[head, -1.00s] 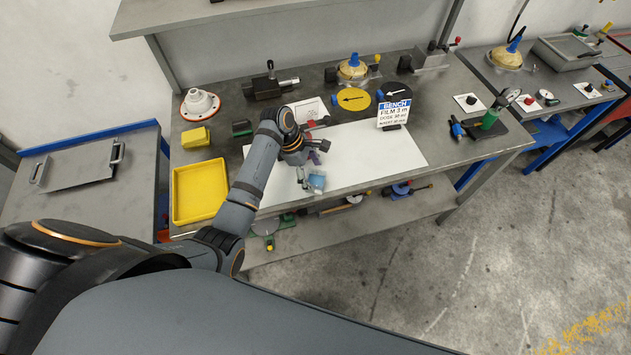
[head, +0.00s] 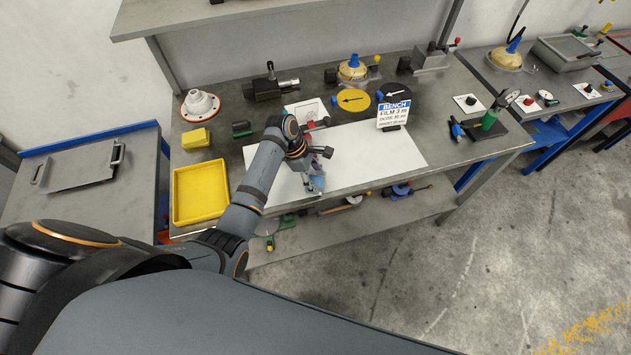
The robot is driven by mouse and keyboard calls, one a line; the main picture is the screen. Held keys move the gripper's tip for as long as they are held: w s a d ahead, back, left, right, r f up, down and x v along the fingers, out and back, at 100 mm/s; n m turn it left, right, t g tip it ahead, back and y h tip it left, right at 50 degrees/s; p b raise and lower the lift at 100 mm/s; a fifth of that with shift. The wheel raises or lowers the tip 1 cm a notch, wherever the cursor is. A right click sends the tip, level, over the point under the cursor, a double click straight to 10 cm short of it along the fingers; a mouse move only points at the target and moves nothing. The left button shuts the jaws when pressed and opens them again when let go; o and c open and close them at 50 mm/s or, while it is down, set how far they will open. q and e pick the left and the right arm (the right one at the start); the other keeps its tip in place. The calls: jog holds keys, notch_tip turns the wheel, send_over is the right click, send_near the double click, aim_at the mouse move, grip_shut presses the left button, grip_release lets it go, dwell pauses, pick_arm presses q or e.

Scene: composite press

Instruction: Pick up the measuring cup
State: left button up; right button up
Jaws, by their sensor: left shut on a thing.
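The measuring cup (head: 317,183) is a small bluish, see-through vessel at the front edge of the white mat (head: 375,155) on the bench. My left gripper (head: 314,172) reaches over it from above and is shut on it. The gripper and wrist hide much of the cup, so I cannot tell whether it touches the mat. My right gripper is not in view.
A yellow tray (head: 176,205) and a yellow block (head: 196,138) are left of my arm. A bench sign (head: 393,113), a yellow disc (head: 354,100) and a black vise-like device (head: 268,87) stand behind. The mat's right part is clear.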

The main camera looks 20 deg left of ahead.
aim_at(314, 172)
pick_arm(q)
jog(key=shift+r, duration=0.1)
jog(key=shift+r, duration=0.2)
notch_tip(314, 172, up, 3)
jog(key=shift+s+a+f+b, duration=0.1)
jog(key=shift+a+b, duration=0.05)
jog(key=shift+b, duration=0.55)
jog(key=s+a+r, duration=0.2)
jog(key=s+r, duration=0.2)
jog(key=s, duration=0.2)
jog(key=s+a+r, duration=0.2)
jog(key=s+r, duration=0.3)
jog(key=s, duration=0.2)
jog(key=shift+a+r+b, duration=0.25)
jog(key=shift+r+b, duration=0.05)
jog(key=shift+b, duration=0.1)
